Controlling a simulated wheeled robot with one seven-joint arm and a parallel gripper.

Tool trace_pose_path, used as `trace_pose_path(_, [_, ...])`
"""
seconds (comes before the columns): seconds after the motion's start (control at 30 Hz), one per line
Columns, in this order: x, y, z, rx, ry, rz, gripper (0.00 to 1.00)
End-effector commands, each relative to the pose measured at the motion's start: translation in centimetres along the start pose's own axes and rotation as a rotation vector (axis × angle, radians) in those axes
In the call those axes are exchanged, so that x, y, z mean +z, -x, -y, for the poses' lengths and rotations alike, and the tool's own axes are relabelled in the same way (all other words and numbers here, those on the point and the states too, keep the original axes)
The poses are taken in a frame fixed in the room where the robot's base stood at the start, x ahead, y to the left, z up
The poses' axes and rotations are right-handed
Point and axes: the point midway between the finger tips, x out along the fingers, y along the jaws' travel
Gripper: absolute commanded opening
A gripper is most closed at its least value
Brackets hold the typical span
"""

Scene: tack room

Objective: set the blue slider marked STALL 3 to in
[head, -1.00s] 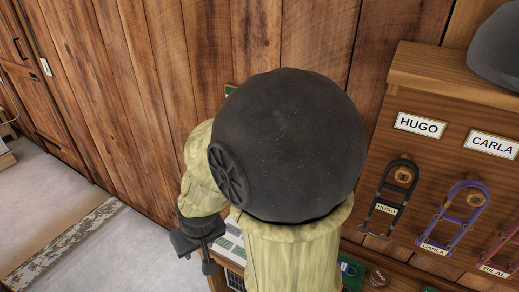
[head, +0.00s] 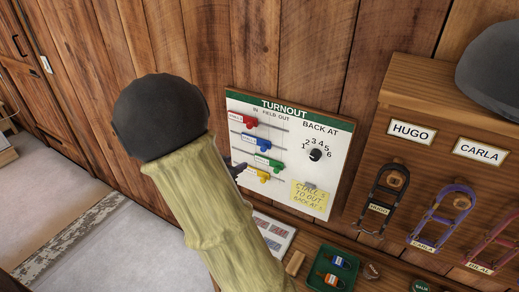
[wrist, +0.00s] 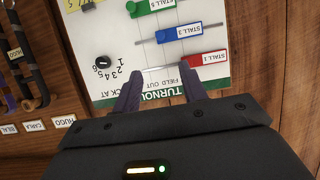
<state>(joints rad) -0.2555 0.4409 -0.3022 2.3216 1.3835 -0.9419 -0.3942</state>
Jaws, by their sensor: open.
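The blue slider (head: 252,140) sits around the middle of the second rail on the TURNOUT board (head: 318,185). In the wrist view the blue slider (wrist: 180,33) has a white STALL label; its number is too small to be sure of. The red STALL 1 slider (head: 243,120) is above it, further toward IN; the green slider (head: 268,161) is below, further toward OUT. My gripper (wrist: 162,72) is open and empty, its fingers facing the board's top part near the red slider's rail, short of the blue slider in the picture. In the head view my arm mostly hides it.
A yellow slider (head: 258,175), a dial (head: 316,155) and a yellow note (head: 310,194) reading STALL 3 TO OUT share the board. A wooden rack (head: 400,105) with hanging bridle-like items stands right. A green tray (head: 333,270) lies on the shelf below.

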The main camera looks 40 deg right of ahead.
Motion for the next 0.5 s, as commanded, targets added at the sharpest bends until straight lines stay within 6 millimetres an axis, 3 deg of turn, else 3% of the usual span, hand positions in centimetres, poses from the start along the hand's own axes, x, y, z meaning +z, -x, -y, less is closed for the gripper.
trace_pose_path(0.27, [0.1, -0.1, 0.0, -0.002, -0.001, 0.002, 0.42])
trace_pose_path(0.5, [0.0, -2.3, 0.0, 0.0, 0.0, 0.002, 0.42])
